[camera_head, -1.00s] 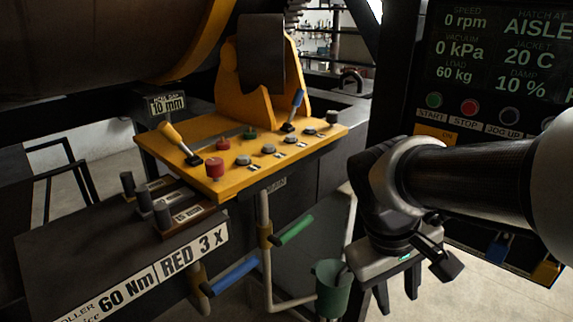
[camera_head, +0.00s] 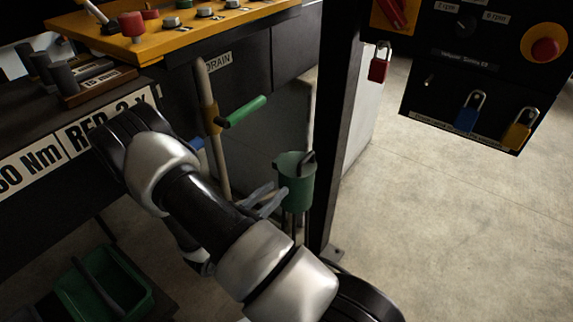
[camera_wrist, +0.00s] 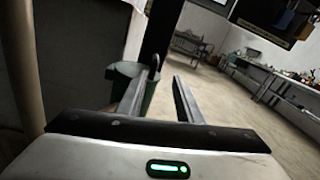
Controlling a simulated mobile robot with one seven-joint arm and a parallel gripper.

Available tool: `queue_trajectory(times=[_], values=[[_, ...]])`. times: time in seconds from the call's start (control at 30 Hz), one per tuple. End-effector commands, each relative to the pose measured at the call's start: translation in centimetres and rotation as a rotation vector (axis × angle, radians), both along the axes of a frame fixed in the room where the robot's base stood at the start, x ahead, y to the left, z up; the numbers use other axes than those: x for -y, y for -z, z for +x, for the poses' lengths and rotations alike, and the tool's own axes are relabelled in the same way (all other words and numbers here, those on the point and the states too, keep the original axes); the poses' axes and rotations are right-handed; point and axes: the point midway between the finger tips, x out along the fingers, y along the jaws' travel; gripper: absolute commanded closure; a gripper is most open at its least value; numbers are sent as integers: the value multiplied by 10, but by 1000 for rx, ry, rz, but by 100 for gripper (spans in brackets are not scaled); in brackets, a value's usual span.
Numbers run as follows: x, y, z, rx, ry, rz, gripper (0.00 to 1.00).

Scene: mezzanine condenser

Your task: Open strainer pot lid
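The green strainer pot (camera_head: 296,186) stands upright beside the dark post, right of the drain pipe. A dark handle-like piece (camera_head: 306,160) rises at its top; I cannot clearly tell whether the lid is shut. My gripper (camera_head: 272,196) is just left of the pot, its pale fingers pointing toward it. In the wrist view my gripper (camera_wrist: 160,76) is open, with nothing between its fingers. The pot (camera_wrist: 123,72) lies beyond the left finger, which partly covers it. The dark handle (camera_wrist: 155,65) shows near that fingertip. Contact cannot be told.
A green-handled valve lever (camera_head: 243,111) sticks out above and left of the pot. The dark post (camera_head: 338,120) stands close on the right. A lockout panel (camera_head: 475,70) with padlocks hangs further right. A green bin (camera_head: 105,285) is at lower left. The floor at right is clear.

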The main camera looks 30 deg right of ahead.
Motion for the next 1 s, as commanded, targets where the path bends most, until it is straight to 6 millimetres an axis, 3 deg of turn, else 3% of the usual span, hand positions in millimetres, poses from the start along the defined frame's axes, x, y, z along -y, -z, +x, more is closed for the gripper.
queue_trajectory(times=[0.07,0.27,0.7,1.0], values=[[0,9,2,-18,-25,-14,68],[18,10,10,-20,-26,-17,68],[106,10,45,-19,-23,-15,68],[150,10,64,-19,-24,-14,68]])
